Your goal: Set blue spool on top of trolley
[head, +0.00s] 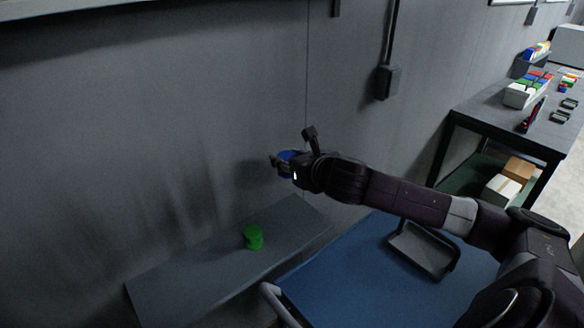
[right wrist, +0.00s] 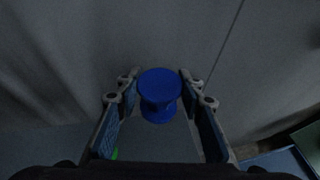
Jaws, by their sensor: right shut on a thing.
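My right gripper (head: 284,165) is shut on the blue spool (head: 288,156) and holds it in the air in front of the wall, above a grey shelf. In the right wrist view the blue spool (right wrist: 160,95) stands upright between the two fingers. The trolley (head: 365,270) has a blue top and a grey handle at its left end, and it stands below my right arm at the bottom of the head view. My right arm hides part of it. My left gripper is not in view.
A green spool (head: 253,237) stands on the grey shelf (head: 190,280) left of the trolley. A dark grey tray (head: 424,250) lies on the trolley's right part. A workbench (head: 500,117) with bins of coloured items stands at the right. The trolley's left part looks clear.

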